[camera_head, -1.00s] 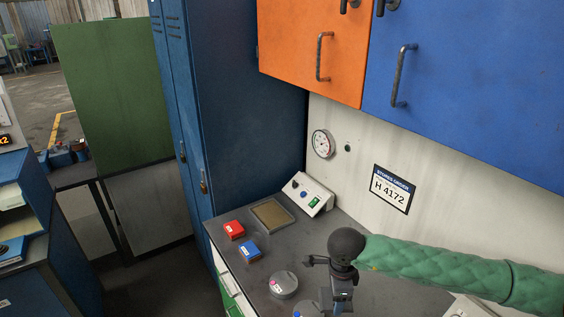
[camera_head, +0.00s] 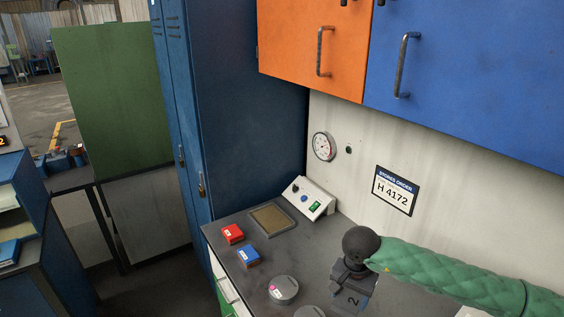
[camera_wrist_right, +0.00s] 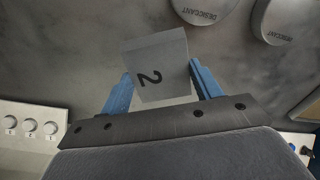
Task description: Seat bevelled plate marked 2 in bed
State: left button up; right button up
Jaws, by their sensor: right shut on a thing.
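My left gripper is not in view.
Red box (camera_head: 232,234) and blue box (camera_head: 248,257) lie near the bench's left edge. Round desiccant tins (camera_head: 284,290) stand left of the plate. A switch box (camera_head: 308,198) is against the wall. A knobbed panel (camera_wrist_right: 30,128) shows in the wrist view.

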aim_at(357, 296)
jog(key=n, duration=0.1)
jog(key=d+n+b, duration=0.1)
jog(key=f+n, duration=0.1)
jog(key=n, duration=0.1)
jog(key=shift+w+d, duration=0.3)
jog(key=shift+w, duration=0.1)
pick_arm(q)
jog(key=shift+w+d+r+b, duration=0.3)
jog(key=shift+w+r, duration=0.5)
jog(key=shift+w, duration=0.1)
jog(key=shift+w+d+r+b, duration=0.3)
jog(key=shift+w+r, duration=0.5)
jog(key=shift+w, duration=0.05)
pick_arm(e)
jog(key=shift+w+d+f+n, duration=0.1)
jog(key=shift+d+n, duration=0.15)
jog(key=shift+n, duration=0.4)
jog(key=shift+w+d+f+n, duration=0.1)
jog(key=shift+d+n, duration=0.1)
jog(key=shift+n, duration=0.45)
